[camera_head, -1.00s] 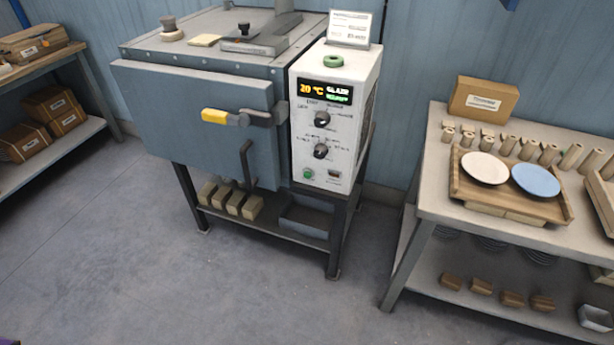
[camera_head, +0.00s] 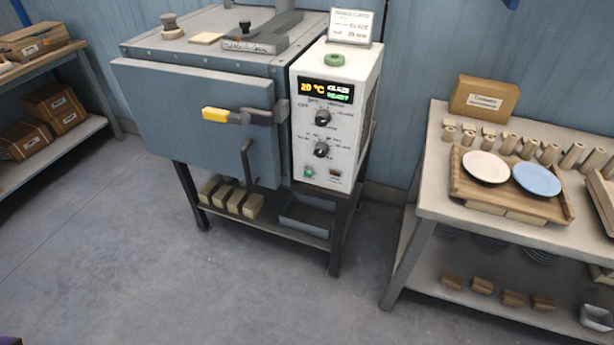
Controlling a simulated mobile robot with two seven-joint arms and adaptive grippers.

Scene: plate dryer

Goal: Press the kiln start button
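The grey-blue kiln (camera_head: 185,108) stands on a dark frame at the middle left, its door shut. Its white control panel (camera_head: 298,135) faces me. A lit display (camera_head: 325,91) reads 20 °C, with white and green text beside it. Two black knobs sit below it, an upper knob (camera_head: 323,118) and a lower knob (camera_head: 321,150). A small green button (camera_head: 308,172) is at the panel's lower left, beside a small dark switch (camera_head: 335,174). The door handle (camera_head: 228,115) has a yellow grip. Neither of my grippers is in view.
A table at the right (camera_head: 440,190) holds a wooden tray (camera_head: 465,190) with a pink plate (camera_head: 486,167) and a blue plate (camera_head: 536,180). A shelf with boxes (camera_head: 75,138) stands at the left. The floor (camera_head: 200,285) in front of the kiln is clear.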

